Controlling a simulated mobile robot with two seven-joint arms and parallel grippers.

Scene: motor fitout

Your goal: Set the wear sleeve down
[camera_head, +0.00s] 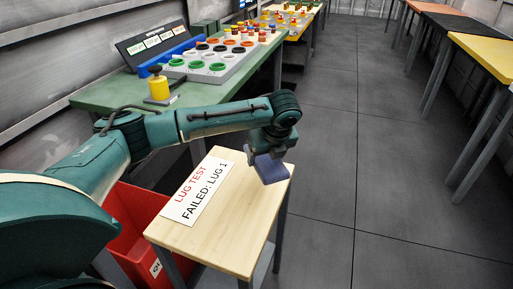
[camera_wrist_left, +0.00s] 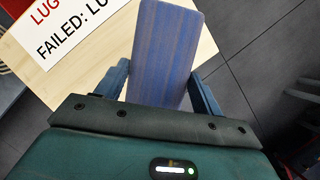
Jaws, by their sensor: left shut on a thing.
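The wear sleeve, seen as a blue-purple flat-sided piece (camera_head: 271,169), is in my left gripper (camera_head: 262,154) at the right far corner of a small wooden table (camera_head: 225,237). In the left wrist view the sleeve (camera_wrist_left: 165,50) lies between the two fingers of my left gripper (camera_wrist_left: 160,88), which are shut on it. It reaches out past the fingertips, with the wooden top behind it. I cannot tell whether its lower end touches the table. My right gripper is not in view.
A white sign reading "LUG TEST FAILED: LUG 1" (camera_head: 199,189) covers the table's left part; the front part is bare. A red bin (camera_head: 135,222) stands left of it. Behind is a green bench (camera_head: 98,94) with a tray of coloured rings (camera_head: 222,65) and a yellow container (camera_head: 158,88).

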